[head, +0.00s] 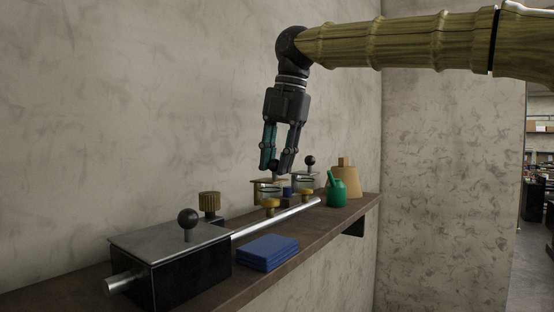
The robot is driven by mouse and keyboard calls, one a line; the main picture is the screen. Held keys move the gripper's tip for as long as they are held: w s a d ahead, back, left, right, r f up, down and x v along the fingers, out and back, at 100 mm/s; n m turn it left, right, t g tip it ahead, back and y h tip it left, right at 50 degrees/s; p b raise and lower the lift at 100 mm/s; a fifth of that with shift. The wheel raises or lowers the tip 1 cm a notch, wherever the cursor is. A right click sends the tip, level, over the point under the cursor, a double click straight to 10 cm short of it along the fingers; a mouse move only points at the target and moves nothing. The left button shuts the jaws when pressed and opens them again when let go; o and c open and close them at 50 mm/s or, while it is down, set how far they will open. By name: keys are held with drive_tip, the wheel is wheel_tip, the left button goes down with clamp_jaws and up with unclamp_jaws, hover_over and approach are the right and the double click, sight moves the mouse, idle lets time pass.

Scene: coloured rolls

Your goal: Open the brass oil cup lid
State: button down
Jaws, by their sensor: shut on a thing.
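My gripper (275,171) points down over the shelf, its fingers closed on the small top of the oil cup lid (266,182). The lid is a thin, flat, brownish plate at the top of a small clear cup (264,192). The fingertips hide part of the lid, and I cannot tell whether it is raised from the rim. A brass fitting (270,204) is in front of the cup. A second, similar clear cup (302,183) stands to the right, with another brass fitting (302,198) in front of it.
A dark wooden shelf (225,297) runs along the wall. On it are a black box with a metal top (160,238), a steel rod (272,222), folded blue cloths (267,251), a green oil can (336,190) and a tan block-like container (346,180). A dark ball knob (310,160) rises behind the second cup.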

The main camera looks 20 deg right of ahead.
sight(264, 179)
drive_tip(key=shift+a+r, duration=0.15)
drive_tip(key=shift+r, duration=0.05)
drive_tip(key=shift+w+a+r+g+h, duration=0.35)
drive_tip(key=shift+g+h, duration=0.2)
drive_tip(key=shift+g, duration=0.2)
drive_tip(key=shift+w+a+r+g+h, duration=0.2)
drive_tip(key=shift+w+r+g+h, duration=0.1)
drive_tip(key=shift+g+h, duration=0.35)
drive_tip(key=shift+w+a+r+g+h, duration=0.2)
drive_tip(key=shift+w+g+h, duration=0.1)
drive_tip(key=shift+g, duration=0.2)
drive_tip(key=shift+w+a+r+g+h, duration=0.1)
drive_tip(key=shift+w+a+g+h, duration=0.15)
drive_tip(key=shift+g+h, duration=0.25)
